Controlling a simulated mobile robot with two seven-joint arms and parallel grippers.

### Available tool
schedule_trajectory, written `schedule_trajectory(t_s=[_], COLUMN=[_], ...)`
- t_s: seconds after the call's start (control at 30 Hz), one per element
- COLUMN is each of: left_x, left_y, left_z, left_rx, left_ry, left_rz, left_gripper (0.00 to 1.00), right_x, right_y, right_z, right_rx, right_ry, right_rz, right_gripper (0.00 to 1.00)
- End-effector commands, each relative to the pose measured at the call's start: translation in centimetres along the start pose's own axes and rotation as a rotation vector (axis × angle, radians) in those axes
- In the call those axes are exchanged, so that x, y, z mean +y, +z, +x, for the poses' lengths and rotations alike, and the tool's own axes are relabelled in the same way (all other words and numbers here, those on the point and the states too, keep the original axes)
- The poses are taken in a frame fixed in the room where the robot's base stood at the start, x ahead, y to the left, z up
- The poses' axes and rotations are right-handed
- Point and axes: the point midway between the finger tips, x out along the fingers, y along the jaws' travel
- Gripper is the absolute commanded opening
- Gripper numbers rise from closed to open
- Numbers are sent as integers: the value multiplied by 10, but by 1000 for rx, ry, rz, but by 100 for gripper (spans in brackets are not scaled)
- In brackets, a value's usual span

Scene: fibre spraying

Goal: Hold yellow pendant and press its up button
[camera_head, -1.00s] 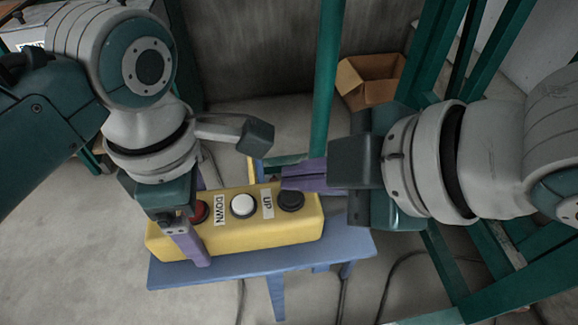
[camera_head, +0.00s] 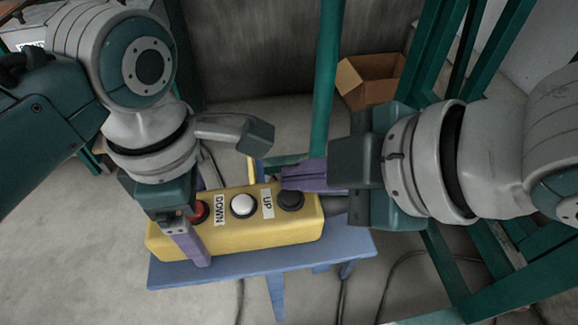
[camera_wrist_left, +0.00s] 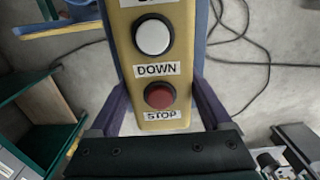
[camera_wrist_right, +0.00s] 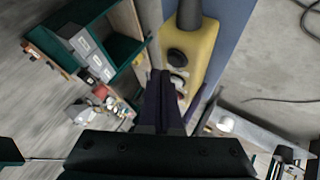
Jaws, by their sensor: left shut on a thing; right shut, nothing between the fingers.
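The yellow pendant (camera_head: 260,232) lies over a blue stand, with a black button (camera_head: 291,200) by the UP label, a white button (camera_head: 243,206) by the DOWN label and a red button (camera_head: 200,212) at its left end. My left gripper (camera_head: 192,228) is shut on the pendant's left end; the left wrist view shows its fingers on both sides near the red STOP button (camera_wrist_left: 159,96). My right gripper (camera_head: 290,178) is shut and empty, its fingertips right by the black button. In the right wrist view the closed fingers (camera_wrist_right: 160,84) are beside the pendant (camera_wrist_right: 200,50); contact with the button cannot be told.
The blue stand (camera_head: 180,274) is under the pendant. A green post (camera_head: 327,80) rises behind my right gripper. An open cardboard box (camera_head: 370,82) is at the back. Green frame beams (camera_head: 440,270) stand at the right. Cables lie on the floor.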

Motion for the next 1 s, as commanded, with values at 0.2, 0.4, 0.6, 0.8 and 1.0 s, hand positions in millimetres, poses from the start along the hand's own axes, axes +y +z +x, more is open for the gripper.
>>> schedule_trajectory(t_s=[0.2, 0.4, 0.6, 0.8, 1.0], left_x=[0, 0, 0, 0, 0], left_y=[0, 0, 0, 0, 0], left_z=[0, 0, 0, 0, 0], left_rx=[-1, -1, -1, -1, -1], left_ry=[1, 1, 1, 1, 1], left_rz=[0, 0, 0, 0, 0], left_gripper=[0, 0, 0, 0, 0], right_x=[0, -4, -4, -4, -5], right_y=[0, 4, 4, 4, 5], right_z=[1, 5, 6, 6, 7], right_rx=[0, 0, 0, 0, 0], right_ry=[0, 0, 0, 0, -1], right_rz=[0, 1, 0, 0, 0], right_gripper=[0, 0, 0, 0, 0])
